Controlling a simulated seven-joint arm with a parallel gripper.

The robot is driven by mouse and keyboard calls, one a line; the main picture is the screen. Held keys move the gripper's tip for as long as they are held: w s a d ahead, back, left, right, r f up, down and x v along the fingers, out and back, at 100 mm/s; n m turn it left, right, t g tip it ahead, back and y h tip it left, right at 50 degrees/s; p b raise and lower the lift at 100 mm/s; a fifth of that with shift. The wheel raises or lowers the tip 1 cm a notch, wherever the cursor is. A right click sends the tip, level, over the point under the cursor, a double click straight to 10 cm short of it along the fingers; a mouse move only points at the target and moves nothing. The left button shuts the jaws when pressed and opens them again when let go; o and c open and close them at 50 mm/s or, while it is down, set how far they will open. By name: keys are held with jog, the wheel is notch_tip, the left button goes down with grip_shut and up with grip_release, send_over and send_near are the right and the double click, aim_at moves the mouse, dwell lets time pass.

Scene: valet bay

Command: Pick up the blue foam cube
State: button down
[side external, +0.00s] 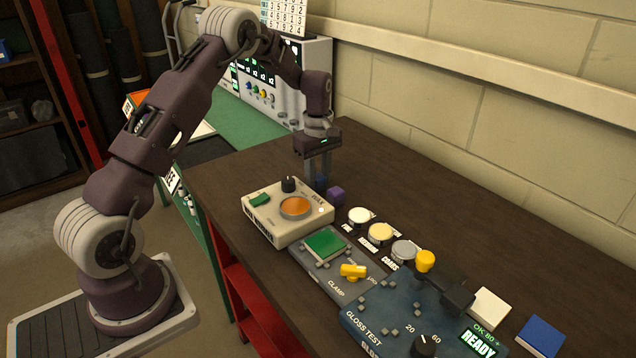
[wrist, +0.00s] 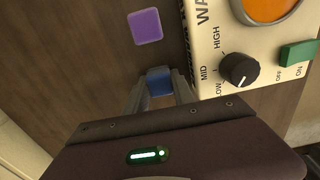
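The blue foam cube (wrist: 160,80) is between the two fingers of my gripper (wrist: 160,88) in the wrist view. The fingertips are close to its left and right sides, and I cannot tell whether they press on it. In the side view my gripper (side external: 318,182) points down beside the wax warmer, fingertips low near the table. The blue cube (side external: 320,184) shows there as a dark blue patch between the fingers, partly hidden. Whether it rests on the table or is slightly raised is not clear.
A purple cube (side external: 336,195) stands close by on the brown table (side external: 430,195); it also shows in the wrist view (wrist: 146,26). The cream warmer box (side external: 273,222) with a black knob (side external: 289,185) is right beside my gripper. Round pads and a gloss tester (side external: 390,325) lie nearer the camera.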

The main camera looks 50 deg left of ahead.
aim_at(318, 176)
notch_tip(318, 176, up, 10)
jog(key=shift+r, duration=0.1)
jog(key=c, duration=1.6)
grip_release()
grip_shut()
